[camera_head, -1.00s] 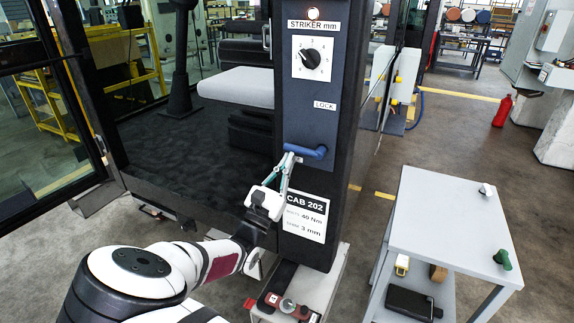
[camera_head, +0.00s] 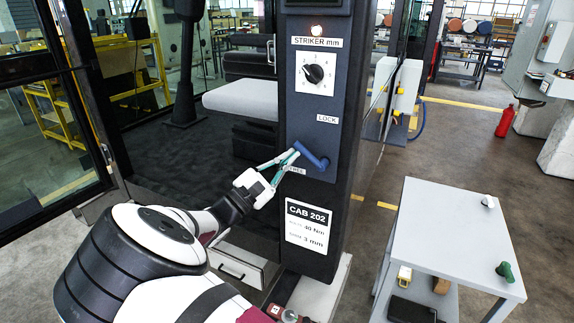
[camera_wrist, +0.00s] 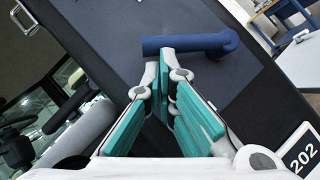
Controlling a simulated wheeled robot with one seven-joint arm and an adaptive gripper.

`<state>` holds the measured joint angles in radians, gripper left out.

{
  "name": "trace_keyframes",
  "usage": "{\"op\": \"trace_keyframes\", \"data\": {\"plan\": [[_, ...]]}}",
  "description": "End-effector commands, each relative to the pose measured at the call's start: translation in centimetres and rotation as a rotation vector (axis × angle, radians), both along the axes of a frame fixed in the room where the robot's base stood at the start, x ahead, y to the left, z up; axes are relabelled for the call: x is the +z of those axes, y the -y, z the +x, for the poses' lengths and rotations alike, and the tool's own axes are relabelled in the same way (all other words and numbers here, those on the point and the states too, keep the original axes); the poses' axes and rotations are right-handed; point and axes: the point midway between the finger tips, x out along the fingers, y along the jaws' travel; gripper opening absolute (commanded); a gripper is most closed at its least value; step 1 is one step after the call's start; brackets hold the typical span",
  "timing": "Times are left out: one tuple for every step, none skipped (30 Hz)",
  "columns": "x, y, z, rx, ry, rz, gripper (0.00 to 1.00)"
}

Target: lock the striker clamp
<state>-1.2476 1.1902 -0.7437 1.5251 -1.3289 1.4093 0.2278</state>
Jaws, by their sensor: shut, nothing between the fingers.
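The striker clamp's blue lever (camera_head: 311,155) is on the dark pillar panel (camera_head: 308,113), below the LOCK label (camera_head: 327,118). It slants from its upper-left free end to its lower-right pivot end. A partly covered label, apparently FREE (camera_head: 294,169), lies at its lower left. My gripper (camera_head: 294,152) is shut and empty, with its fingertips at the lever's free end. In the wrist view, my fingertips (camera_wrist: 168,56) are just under the blue lever (camera_wrist: 195,43) and seem to touch it. The lever is not between the fingers.
A striker dial (camera_head: 313,74) and a lit lamp (camera_head: 316,28) are higher on the pillar. A CAB 202 plate (camera_head: 307,227) is below the lever. A grey trolley (camera_head: 440,225) stands to the right, with open floor behind it. A glazed door (camera_head: 40,120) is at the left.

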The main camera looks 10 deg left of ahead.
Motion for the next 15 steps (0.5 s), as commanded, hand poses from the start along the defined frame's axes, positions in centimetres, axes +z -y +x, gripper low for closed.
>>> {"op": "trace_keyframes", "data": {"plan": [[0.7, 0.1, 0.0, 0.0, 0.018, 0.046, 0.0], [0.9, 0.2, 0.0, -0.001, 0.027, 0.074, 0.0], [1.2, 0.3, -0.1, -0.001, 0.04, 0.109, 0.0], [1.4, 0.3, -0.1, -0.001, 0.049, 0.135, 0.0], [1.6, 0.4, -0.1, -0.001, 0.06, 0.163, 0.0], [1.9, 0.5, -0.2, -0.001, 0.072, 0.198, 0.0], [2.2, 0.6, -0.2, -0.001, 0.083, 0.224, 0.0], [2.4, 0.8, -0.2, -0.003, 0.091, 0.251, 0.0], [2.7, 0.9, -0.3, -0.002, 0.106, 0.287, 0.0], [2.9, 1.0, -0.3, -0.003, 0.115, 0.312, 0.0], [3.1, 1.1, -0.4, -0.002, 0.125, 0.34, 0.0], [3.3, 1.2, -0.5, -0.003, 0.137, 0.373, 0.0], [3.5, 1.4, -0.5, -0.001, 0.147, 0.4, 0.0], [3.7, 1.5, -0.6, -0.002, 0.155, 0.426, 0.0], [3.9, 1.6, -0.6, -0.002, 0.167, 0.458, 0.0]]}}
